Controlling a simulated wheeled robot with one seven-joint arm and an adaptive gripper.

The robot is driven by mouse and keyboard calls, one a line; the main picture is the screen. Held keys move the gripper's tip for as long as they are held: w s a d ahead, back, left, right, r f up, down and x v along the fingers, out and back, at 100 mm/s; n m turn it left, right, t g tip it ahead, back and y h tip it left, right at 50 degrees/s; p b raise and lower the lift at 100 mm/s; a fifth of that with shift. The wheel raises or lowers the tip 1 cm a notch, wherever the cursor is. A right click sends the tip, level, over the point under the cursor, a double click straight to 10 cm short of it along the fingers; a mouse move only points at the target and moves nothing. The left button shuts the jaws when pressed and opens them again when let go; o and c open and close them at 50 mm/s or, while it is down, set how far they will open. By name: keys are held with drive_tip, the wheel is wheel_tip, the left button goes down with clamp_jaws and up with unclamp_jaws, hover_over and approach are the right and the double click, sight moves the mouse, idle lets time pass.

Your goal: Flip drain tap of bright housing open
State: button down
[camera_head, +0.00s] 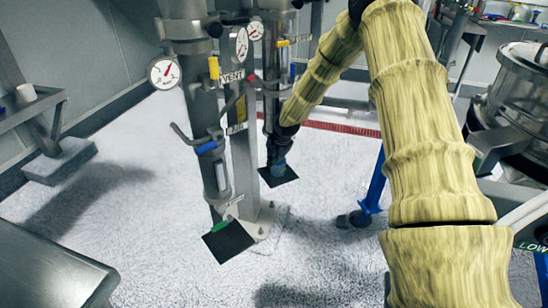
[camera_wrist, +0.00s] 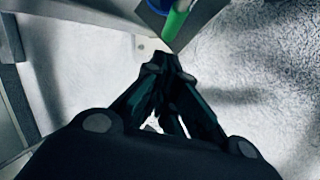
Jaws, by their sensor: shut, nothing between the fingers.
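The lighter steel housing (camera_head: 205,110) stands upright left of centre in the head view, and a darker housing (camera_head: 271,70) stands behind it. A green-handled tap (camera_head: 222,226) sits low on the lighter housing, above a black square plate. In the wrist view a green handle (camera_wrist: 176,20) shows at the top edge, beside a blue part; I cannot tell which housing it belongs to. My gripper (camera_wrist: 172,62) is shut and empty, its fingertips just below the green handle with a small gap. In the head view its fingers are hard to make out near the darker housing's foot.
A central post (camera_head: 243,150) stands between the housings. A metal table (camera_head: 50,268) is at lower left, and a blue leg (camera_head: 374,185) stands right. Open floor lies in front.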

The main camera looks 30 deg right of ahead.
drive_tip(key=shift+w+d+f, duration=0.65)
drive_tip(key=shift+d+f, duration=0.05)
drive_tip(key=shift+d, duration=0.25)
drive_tip(key=shift+d+f, duration=0.1)
